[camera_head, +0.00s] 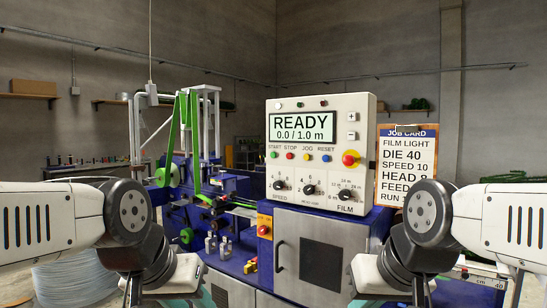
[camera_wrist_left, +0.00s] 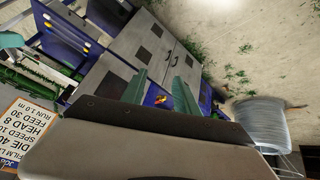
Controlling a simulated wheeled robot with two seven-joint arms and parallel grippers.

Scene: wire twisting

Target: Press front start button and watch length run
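The white control panel (camera_head: 330,105) faces me. Its display (camera_head: 303,126) reads READY and 0.0 / 1.0 m. The green button (camera_head: 273,155) sits under the START label, left of the red STOP button (camera_head: 290,156). A small orange box (camera_head: 264,226) with a red button is on the blue machine front below the panel. My left gripper (camera_wrist_left: 161,77) shows two teal fingers apart with nothing between them, in the left wrist view. In the head view it is mostly cut off at the bottom. My right gripper (camera_head: 375,303) shows only a teal bit at the bottom edge, well below the panel.
The job card (camera_head: 407,165) hangs right of the panel, partly covered by my right arm; it lists DIE 40 and SPEED 10. A red emergency knob (camera_head: 350,159) and several dials sit on the panel. A wire coil (camera_head: 75,280) stands on the floor at left.

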